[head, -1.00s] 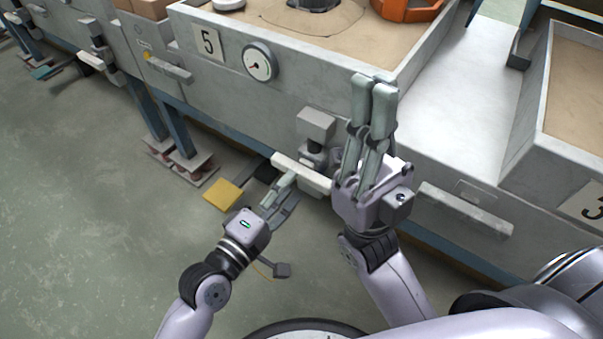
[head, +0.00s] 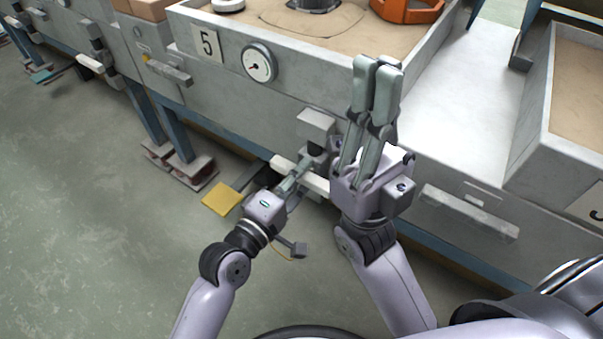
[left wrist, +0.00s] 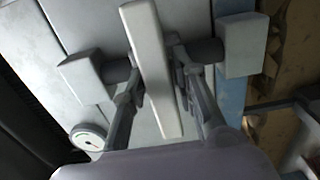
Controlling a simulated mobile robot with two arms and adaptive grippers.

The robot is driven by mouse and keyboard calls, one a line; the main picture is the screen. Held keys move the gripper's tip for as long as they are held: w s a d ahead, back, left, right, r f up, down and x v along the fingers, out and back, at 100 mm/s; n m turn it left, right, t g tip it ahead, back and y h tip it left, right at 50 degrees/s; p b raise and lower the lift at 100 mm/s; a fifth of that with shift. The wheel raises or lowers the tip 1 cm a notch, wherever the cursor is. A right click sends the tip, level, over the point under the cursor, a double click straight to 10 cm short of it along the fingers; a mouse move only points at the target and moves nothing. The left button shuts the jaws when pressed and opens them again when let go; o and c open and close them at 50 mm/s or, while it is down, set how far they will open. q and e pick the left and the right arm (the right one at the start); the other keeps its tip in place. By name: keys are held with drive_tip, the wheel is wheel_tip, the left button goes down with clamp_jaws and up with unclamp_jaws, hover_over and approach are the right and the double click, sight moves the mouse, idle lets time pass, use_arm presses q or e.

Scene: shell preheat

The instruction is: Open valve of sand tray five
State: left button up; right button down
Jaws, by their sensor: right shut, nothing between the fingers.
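Sand tray five is the grey box with the number 5 plate (head: 207,43) and a round gauge (head: 259,63) on its front. Its valve has a pale bar handle (head: 315,183), below a grey block (head: 316,123). In the left wrist view the handle (left wrist: 150,70) runs lengthwise between the two fingers. My left gripper (head: 298,175) is at the handle, with its fingers close against both sides; it also shows in the left wrist view (left wrist: 160,75). My right gripper (head: 377,80) is shut and empty, pointing up in front of the tray and hiding part of its front.
Another tray (head: 570,110) stands at the right, past a bare pale ledge (head: 475,95). A yellow pedal (head: 222,199) lies on the floor left of my left gripper. An orange part (head: 408,8) sits on the sand. The floor (head: 90,220) at left is clear.

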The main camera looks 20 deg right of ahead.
use_arm(q)
clamp_jaws()
